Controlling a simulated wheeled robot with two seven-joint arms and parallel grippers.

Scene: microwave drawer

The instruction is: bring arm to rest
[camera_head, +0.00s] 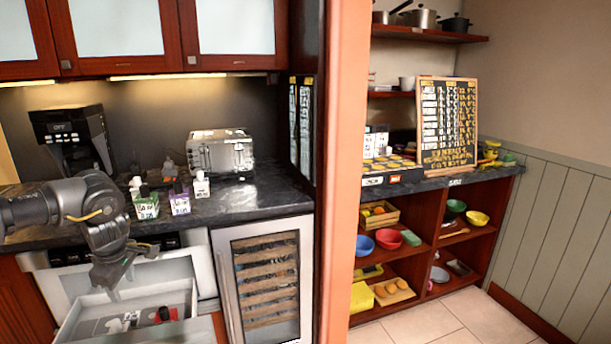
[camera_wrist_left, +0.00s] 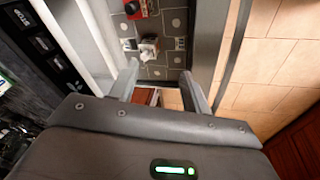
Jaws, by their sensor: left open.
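My left gripper (camera_head: 128,272) hangs from the arm coming in from the left, in front of the counter and above the pulled-out microwave drawer (camera_head: 185,296). It is open with nothing between its fingers. In the left wrist view, the two grey fingers of the gripper (camera_wrist_left: 158,88) are spread apart over the drawer area. Inside the drawer are a red and black item (camera_head: 164,314) and a small white item (camera_wrist_left: 149,46). The arm hides part of the drawer front and counter. My right gripper is not in view.
A toaster (camera_head: 220,154), a coffee machine (camera_head: 72,138) and several small cartons and bottles stand on the dark counter (camera_head: 255,194). A wine cooler (camera_head: 264,280) is right of the drawer. Further right are an orange pillar (camera_head: 345,170) and open shelves.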

